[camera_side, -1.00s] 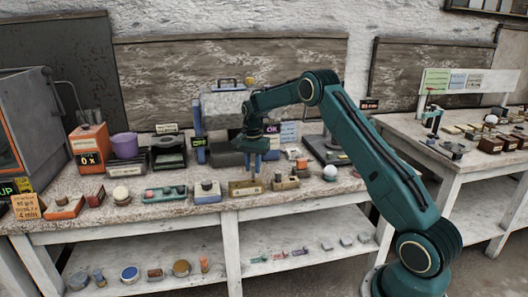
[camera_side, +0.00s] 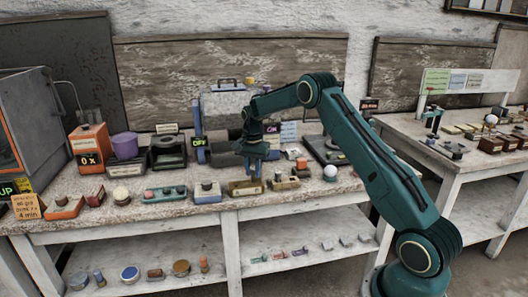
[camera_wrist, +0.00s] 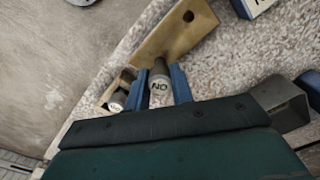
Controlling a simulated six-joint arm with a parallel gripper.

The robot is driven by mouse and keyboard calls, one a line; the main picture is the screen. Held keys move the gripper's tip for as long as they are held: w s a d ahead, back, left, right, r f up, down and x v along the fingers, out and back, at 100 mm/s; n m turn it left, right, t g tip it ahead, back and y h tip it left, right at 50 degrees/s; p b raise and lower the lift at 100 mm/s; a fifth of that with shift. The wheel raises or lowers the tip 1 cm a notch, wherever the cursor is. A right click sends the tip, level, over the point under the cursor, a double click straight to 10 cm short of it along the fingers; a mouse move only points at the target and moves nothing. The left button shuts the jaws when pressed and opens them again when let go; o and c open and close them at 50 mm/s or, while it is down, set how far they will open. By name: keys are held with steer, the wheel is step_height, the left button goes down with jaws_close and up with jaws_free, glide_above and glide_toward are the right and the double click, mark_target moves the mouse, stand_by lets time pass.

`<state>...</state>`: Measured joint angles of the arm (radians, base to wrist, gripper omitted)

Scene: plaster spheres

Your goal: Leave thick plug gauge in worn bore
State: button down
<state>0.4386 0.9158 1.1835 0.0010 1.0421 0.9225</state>
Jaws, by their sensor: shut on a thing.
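My gripper (camera_side: 254,174) is low over the bench; its blue fingers (camera_wrist: 168,84) are shut on a grey plug gauge with a pale, lettered cap (camera_wrist: 159,92). A brass-coloured block (camera_side: 246,188) lies just below; in the wrist view the block (camera_wrist: 172,38) shows one dark round bore (camera_wrist: 188,16). The gauge's far end overlaps the block's near end; I cannot tell whether it is in a bore. A second, smaller gauge with a white cap (camera_wrist: 118,99) sits in a wooden stand, which in the side view (camera_side: 285,183) is right of the block.
A blue-grey block (camera_side: 207,192) stands left of the brass block. A white sphere (camera_side: 330,172) rests on the bench to the right. Boxes and instruments line the back. The bench's front edge (camera_side: 240,207) is close to the brass block.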

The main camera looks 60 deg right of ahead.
steer(key=shift+f, duration=0.9)
steer(key=c, duration=1.1)
jaws_free()
steer(key=shift+c, duration=0.2)
steer(key=shift+r, duration=0.2)
steer(key=shift+r, duration=1.8)
